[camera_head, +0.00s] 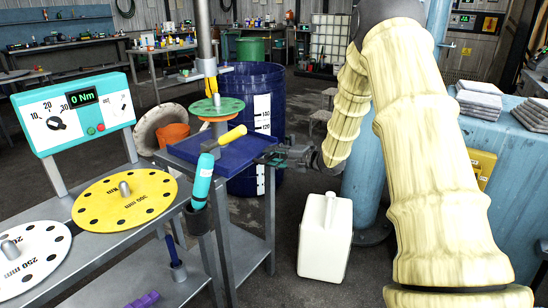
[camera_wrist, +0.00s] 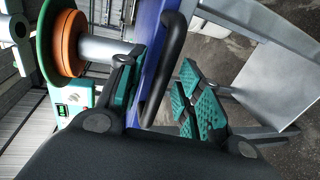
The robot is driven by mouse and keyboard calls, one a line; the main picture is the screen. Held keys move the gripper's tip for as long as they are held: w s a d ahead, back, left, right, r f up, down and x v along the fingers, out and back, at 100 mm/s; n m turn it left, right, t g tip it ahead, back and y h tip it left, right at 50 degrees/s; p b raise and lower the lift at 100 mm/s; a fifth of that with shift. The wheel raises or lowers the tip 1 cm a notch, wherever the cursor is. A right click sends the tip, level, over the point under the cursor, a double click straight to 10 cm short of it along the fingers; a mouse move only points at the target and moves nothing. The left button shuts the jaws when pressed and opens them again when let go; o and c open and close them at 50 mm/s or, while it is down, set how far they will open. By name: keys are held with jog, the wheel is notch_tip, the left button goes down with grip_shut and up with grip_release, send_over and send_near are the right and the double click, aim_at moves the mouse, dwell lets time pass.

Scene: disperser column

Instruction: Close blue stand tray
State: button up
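The blue stand tray (camera_head: 238,157) is a shallow blue tray on a grey metal stand, left of centre in the head view. In the wrist view its blue edge (camera_wrist: 153,55) runs up the picture, with a black bar handle (camera_wrist: 172,62) beside it. My gripper (camera_head: 278,156) is at the tray's right side. In the wrist view my gripper (camera_wrist: 160,100) has its teal-padded fingers apart, with the handle and tray edge between them. I cannot tell whether either finger touches the handle.
A green disc (camera_head: 216,107) on the column's shaft hangs above the tray. A blue barrel (camera_head: 250,85) is behind, and a white canister (camera_head: 325,236) stands on the floor. A bench with a yellow disc (camera_head: 125,202) is at left.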

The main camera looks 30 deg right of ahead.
grip_shut()
jog(key=w, duration=0.1)
jog(key=w+a, duration=0.1)
jog(key=w, duration=0.1)
jog(key=shift+w+a+r, duration=0.1)
jog(key=shift+w+a, duration=0.15)
jog(key=shift+a, duration=0.05)
jog(key=shift+c, duration=1.7)
grip_release()
jog(key=o, duration=0.3)
jog(key=shift+w+a, duration=0.1)
jog(key=shift+w, duration=0.05)
jog(key=shift+o, duration=0.2)
